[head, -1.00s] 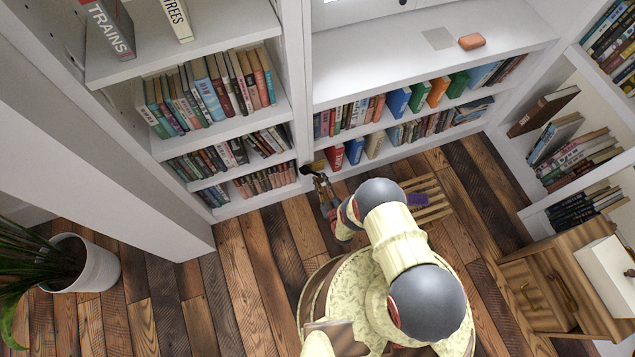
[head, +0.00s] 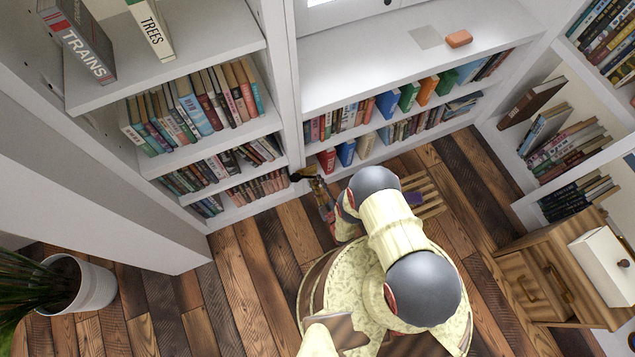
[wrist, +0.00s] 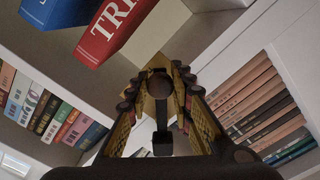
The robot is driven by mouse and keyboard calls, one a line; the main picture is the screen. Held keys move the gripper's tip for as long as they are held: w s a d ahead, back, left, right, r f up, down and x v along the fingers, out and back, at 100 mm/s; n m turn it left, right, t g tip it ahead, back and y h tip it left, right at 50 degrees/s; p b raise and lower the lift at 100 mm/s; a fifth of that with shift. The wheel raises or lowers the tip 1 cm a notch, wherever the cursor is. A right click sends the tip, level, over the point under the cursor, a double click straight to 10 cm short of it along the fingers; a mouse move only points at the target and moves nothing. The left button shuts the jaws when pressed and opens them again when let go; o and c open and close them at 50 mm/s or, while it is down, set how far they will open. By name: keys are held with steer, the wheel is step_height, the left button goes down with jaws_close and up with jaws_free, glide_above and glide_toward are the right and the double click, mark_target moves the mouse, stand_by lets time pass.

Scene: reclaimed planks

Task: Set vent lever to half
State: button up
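A slatted wooden grate (head: 428,190) lies on the floor beyond my arm, with a purple piece (head: 413,198) at its near left edge. My arm partly hides it, and I cannot tell whether it is the vent. I cannot pick out the vent lever for sure. My gripper (head: 304,174) is low, by the foot of the upright between the two bookcases, left of the grate and apart from it. In the wrist view the two yellow and black fingers (wrist: 159,88) frame a dark round shape. I cannot tell whether it lies between them or behind.
Bookshelves stand close around my gripper; red books (wrist: 113,28) and brown books (wrist: 255,100) show in the wrist view. An orange block (head: 459,39) lies on the white counter. A wooden cabinet (head: 540,275) stands at right, a potted plant (head: 75,285) at left.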

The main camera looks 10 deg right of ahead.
steer(key=o, duration=0.5)
steer(key=shift+c, duration=0.2)
steer(key=shift+w+r, duration=0.2)
steer(key=shift+r, duration=4.95)
steer(key=shift+s, duration=0.1)
